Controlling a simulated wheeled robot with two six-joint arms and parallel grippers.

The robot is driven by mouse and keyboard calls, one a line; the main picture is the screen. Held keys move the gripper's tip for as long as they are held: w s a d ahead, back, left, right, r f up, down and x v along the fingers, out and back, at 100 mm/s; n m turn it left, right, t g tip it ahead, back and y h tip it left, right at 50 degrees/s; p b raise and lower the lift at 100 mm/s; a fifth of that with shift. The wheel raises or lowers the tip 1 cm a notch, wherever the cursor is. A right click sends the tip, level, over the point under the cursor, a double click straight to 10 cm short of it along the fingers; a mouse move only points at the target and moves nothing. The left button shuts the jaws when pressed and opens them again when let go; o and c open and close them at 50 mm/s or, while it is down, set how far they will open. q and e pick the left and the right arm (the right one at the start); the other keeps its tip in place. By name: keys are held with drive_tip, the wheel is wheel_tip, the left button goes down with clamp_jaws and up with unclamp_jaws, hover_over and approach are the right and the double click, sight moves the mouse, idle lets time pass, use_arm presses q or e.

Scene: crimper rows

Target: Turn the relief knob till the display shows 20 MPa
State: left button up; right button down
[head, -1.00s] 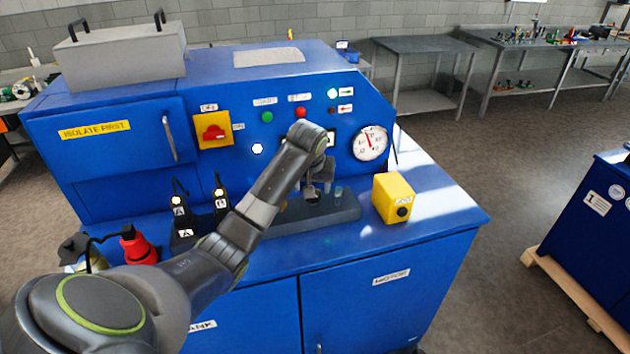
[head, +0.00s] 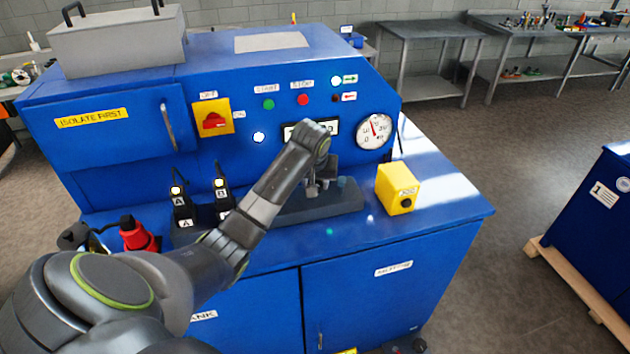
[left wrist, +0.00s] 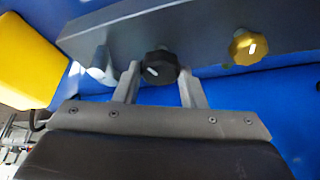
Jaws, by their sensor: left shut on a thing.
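In the left wrist view a black knob (left wrist: 161,67) with a white pointer mark stands out from the grey block. My left gripper (left wrist: 160,85) is shut on it, one finger at each side. In the head view my left gripper (head: 319,190) is at the grey block, and my arm hides the knob. My right gripper is not in view.
A gold knob (left wrist: 248,46) sits right of the black one in the wrist view, and a silver fitting (left wrist: 102,66) sits left. The grey block (head: 347,199) stands on the blue bench beside a yellow box (head: 396,188). A red switch (head: 213,121) is at left.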

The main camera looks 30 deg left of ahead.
use_arm(q)
drive_tip(key=m, duration=0.2)
drive_tip(key=m+h, duration=0.1)
drive_tip(key=m, duration=0.1)
drive_tip(key=shift+a+t, duration=0.2)
drive_tip(key=shift+t, duration=0.1)
drive_tip(key=shift+m+h, duration=0.5)
drive_tip(key=shift+m, duration=0.4)
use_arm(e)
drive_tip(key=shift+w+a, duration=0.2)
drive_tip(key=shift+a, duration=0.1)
use_arm(q)
drive_tip(key=o, duration=1)
drive_tip(key=shift+w, duration=0.1)
